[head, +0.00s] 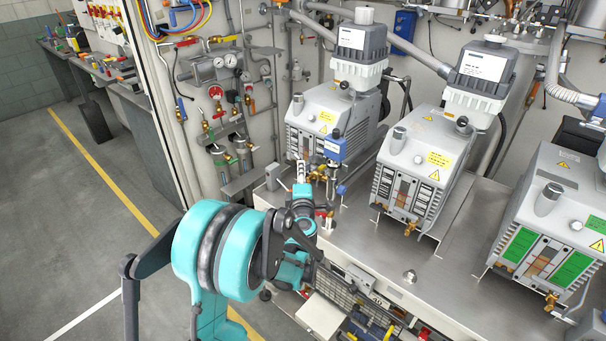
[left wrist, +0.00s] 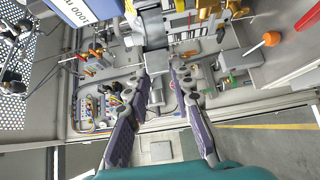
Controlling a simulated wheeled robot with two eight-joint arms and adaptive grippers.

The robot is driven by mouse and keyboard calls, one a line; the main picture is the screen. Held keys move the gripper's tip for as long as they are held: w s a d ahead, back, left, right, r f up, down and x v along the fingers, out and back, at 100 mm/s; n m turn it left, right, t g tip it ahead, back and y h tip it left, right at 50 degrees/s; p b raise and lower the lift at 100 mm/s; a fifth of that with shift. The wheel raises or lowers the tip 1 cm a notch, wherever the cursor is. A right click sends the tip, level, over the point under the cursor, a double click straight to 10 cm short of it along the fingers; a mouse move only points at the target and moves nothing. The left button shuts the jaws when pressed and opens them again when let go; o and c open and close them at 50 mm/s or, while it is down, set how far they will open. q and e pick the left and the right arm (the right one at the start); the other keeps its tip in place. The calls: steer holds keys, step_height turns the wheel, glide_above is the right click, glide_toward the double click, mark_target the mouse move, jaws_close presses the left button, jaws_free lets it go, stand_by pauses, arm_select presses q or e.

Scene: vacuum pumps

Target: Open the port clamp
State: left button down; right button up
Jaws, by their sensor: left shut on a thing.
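My left gripper (head: 304,208) is at the left end of the steel pump bench, just below a blue gauge box (head: 334,146) and brass fittings (head: 318,174). In the left wrist view, the two purple-padded fingers of my left gripper (left wrist: 164,70) reach upward, shut on a small grey metal piece (left wrist: 156,60) between their tips. It appears to be part of the port clamp; its outline is unclear, and I cannot tell whether the clamp is open. Brass fittings (left wrist: 210,10) and the blue box (left wrist: 75,12) show above the fingers. My right gripper is not in view.
Grey vacuum pumps stand on the bench: left (head: 330,112), middle (head: 424,160) and right (head: 556,225). A wall panel (head: 215,90) with gauges, valves and hoses is behind. Open shelves with parts lie under the bench top. The floor (head: 70,200) at left is clear.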

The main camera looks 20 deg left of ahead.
arm_select(q)
steer(key=shift+a, duration=0.25)
steer(key=c, duration=1.3)
jaws_free()
steer(key=shift+a, duration=0.1)
steer(key=v, duration=1.2)
